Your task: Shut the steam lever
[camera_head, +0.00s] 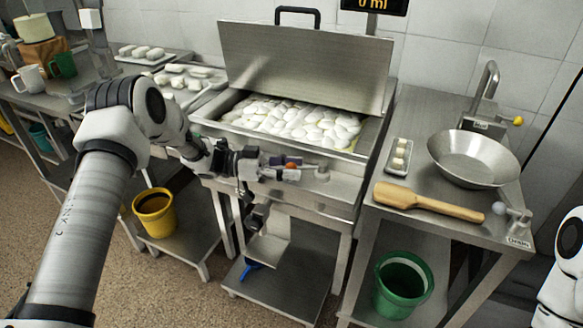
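The steam lever with a small orange knob (292,166) is on the front of the steel steamer (340,195), beside a round metal fitting (322,173). My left gripper (284,167) reaches in from the left, with its fingers at the knob, one on the far side and one on the near side. The fingers hide most of the lever's arm. I cannot tell if they press on the knob. My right gripper is out of view; only part of my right arm shows at the right edge.
The steamer's lid (305,65) stands open over many white pieces. A counter on the right holds a steel bowl (472,158), a wooden paddle (425,200) and a drain valve (513,217). A yellow bucket (154,212) and a green bucket (402,280) stand low down.

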